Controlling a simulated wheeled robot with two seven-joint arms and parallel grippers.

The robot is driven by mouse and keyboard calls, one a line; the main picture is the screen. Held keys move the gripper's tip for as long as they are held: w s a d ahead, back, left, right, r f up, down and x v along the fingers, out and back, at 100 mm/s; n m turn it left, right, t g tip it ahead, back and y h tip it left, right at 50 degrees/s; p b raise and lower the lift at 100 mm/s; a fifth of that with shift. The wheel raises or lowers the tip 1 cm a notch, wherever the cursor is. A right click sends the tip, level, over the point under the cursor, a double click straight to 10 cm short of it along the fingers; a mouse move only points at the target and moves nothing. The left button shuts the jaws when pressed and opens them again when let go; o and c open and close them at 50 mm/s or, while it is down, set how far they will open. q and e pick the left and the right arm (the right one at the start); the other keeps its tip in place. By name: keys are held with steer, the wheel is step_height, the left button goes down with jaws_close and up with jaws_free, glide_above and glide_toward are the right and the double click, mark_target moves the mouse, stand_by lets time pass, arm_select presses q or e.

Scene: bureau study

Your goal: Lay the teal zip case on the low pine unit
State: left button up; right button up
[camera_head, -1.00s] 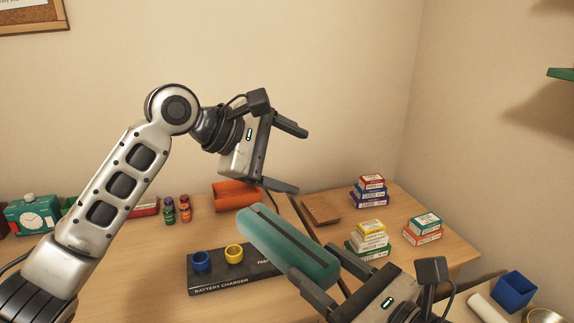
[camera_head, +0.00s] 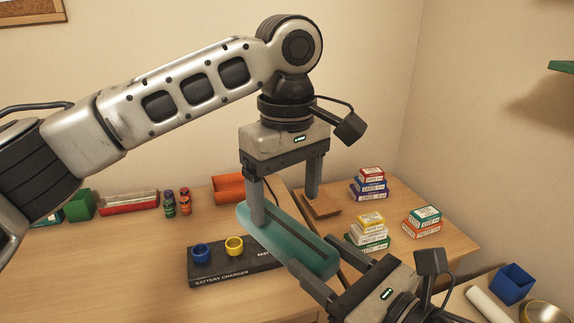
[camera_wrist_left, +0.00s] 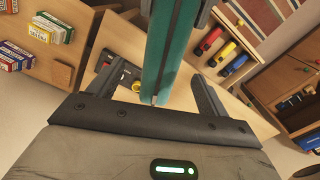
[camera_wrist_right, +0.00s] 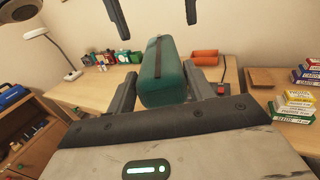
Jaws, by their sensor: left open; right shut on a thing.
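The teal zip case (camera_head: 290,240) is held above the desk at its near right end by my right gripper (camera_head: 316,256), which is shut on it. The case also fills the middle of the right wrist view (camera_wrist_right: 163,75). My left gripper (camera_head: 285,210) is open and points down over the case's far part. In the left wrist view the case (camera_wrist_left: 175,50) shows between its spread fingers; contact cannot be told. A wooden unit with drawers (camera_wrist_right: 25,135) stands at the left of the right wrist view; I cannot tell whether it is the low pine unit.
A black battery charger (camera_head: 215,272) with blue and yellow rings lies below the case. An orange holder (camera_head: 228,187) and a brown pad (camera_head: 318,204) lie behind. Stacked card boxes (camera_head: 370,230) stand right. The desk's left front (camera_head: 140,275) is clear.

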mark_target(286, 223)
arm_select(q)
step_height(286, 223, down, 7)
steer(key=shift+r, duration=0.1)
stand_by(0.3)
steer(key=c, duration=1.1)
steer(key=shift+c, duration=0.6)
arm_select(e)
steer(key=o, duration=1.1)
